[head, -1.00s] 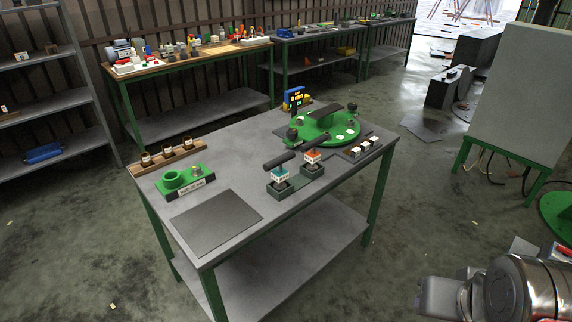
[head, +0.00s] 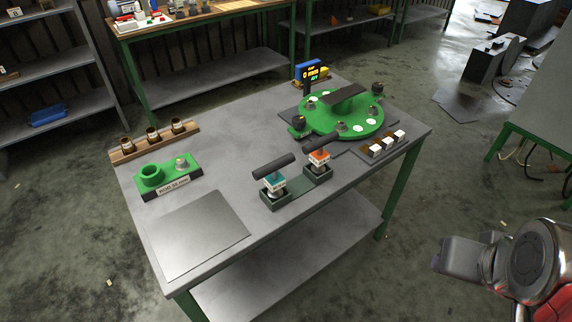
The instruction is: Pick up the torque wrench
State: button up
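Two T-handled tools with dark bar handles stand upright in dark green holders near the middle of the table. The left tool (head: 275,182) has a teal and white body, and the right tool (head: 319,157) has an orange and white body. Either may be the torque wrench; I cannot read their labels. My arm shows at the lower right, beyond the table's right side and well apart from both tools. No gripper fingers can be made out.
The grey table (head: 225,150) carries a green round fixture (head: 340,122), a small blue display (head: 312,72), a green stand (head: 172,180), a wooden rack (head: 150,141), a row of white-topped blocks (head: 383,145) and a dark flat plate (head: 197,235). Shelves (head: 50,95) stand at left.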

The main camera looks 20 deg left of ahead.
aim_at(273, 180)
jog(key=z, duration=0.05)
jog(key=i, duration=0.8)
jog(key=u, duration=4.1)
